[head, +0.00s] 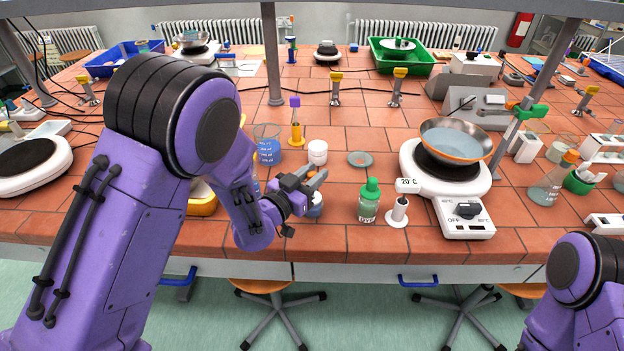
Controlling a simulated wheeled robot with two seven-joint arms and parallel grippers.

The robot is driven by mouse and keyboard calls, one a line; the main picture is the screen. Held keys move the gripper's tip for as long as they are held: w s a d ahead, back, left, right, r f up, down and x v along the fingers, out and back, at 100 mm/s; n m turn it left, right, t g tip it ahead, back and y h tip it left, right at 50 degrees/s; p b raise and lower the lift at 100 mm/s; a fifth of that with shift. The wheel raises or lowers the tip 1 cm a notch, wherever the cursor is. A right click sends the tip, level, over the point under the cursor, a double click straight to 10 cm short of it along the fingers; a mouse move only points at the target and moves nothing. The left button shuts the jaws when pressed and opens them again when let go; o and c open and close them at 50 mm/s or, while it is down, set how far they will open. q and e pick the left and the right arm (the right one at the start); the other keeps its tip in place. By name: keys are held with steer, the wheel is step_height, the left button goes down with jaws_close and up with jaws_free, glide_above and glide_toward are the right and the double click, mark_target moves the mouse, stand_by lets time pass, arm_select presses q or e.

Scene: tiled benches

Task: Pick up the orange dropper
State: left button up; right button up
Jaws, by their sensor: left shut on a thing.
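The orange dropper (311,171) shows as a small orange patch at the fingers of my left gripper (317,178). The gripper is shut on it, near the front of the tiled bench. The fingers hide most of the dropper. A small bluish-white bottle (316,207) stands right below the gripper, partly hidden. I cannot tell whether the dropper touches it. My right arm shows at the lower right, but its gripper is out of view.
A green-capped bottle (369,201) and a small white stand (397,212) are to the right, before a hotplate (466,217) with a metal bowl (455,141). A white jar (317,152) and a blue-marked beaker (267,150) stand behind the gripper.

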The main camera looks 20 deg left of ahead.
arm_select(q)
step_height(320, 180, up, 10)
steer(key=shift+b, duration=0.4)
steer(key=shift+o, duration=0.6)
stand_by(0.8)
steer(key=shift+f+b, duration=1.6)
steer(key=shift+f, duration=0.25)
